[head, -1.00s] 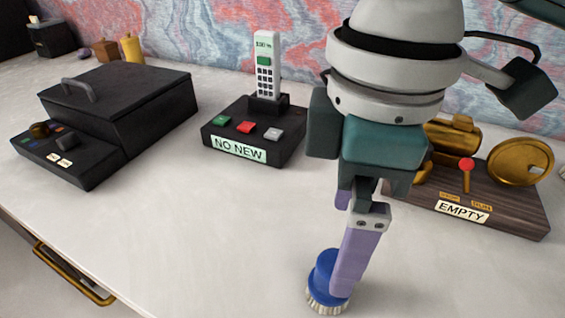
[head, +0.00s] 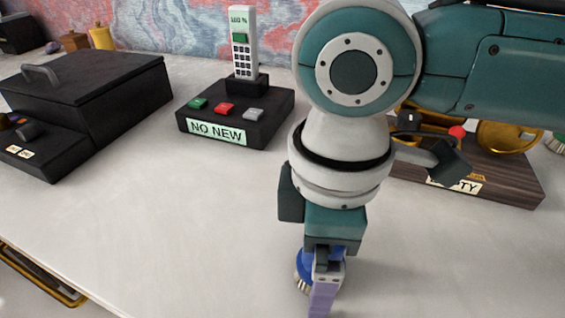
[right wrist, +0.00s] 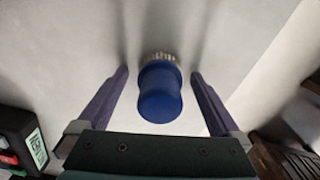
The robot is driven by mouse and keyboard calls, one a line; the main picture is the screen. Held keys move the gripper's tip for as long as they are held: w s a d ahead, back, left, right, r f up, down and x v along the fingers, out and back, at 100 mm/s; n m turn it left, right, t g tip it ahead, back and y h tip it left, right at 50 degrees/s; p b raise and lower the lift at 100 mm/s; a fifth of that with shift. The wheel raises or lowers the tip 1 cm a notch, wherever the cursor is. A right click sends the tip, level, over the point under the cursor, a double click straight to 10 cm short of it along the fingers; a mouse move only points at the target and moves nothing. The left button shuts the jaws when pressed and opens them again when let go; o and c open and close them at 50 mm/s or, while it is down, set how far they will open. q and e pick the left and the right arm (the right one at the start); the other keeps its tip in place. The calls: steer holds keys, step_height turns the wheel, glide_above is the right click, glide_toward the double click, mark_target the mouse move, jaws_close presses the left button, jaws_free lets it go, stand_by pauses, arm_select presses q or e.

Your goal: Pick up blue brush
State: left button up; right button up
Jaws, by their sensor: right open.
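The blue brush (right wrist: 160,92) with pale bristles stands between the two purple fingers of my right gripper (right wrist: 160,85) in the right wrist view, with gaps on both sides. My right gripper is open and points down. In the head view the brush (head: 303,264) is at the front of the desk, mostly hidden behind the right gripper (head: 322,295). The left gripper does not show.
A black phone base (head: 255,113) with a white handset stands behind. A black lidded box (head: 100,92) is at the left. A wooden board (head: 505,180) with brass parts lies at the right. The desk edge is at lower left.

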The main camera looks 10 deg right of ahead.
steer(key=c, duration=1.5)
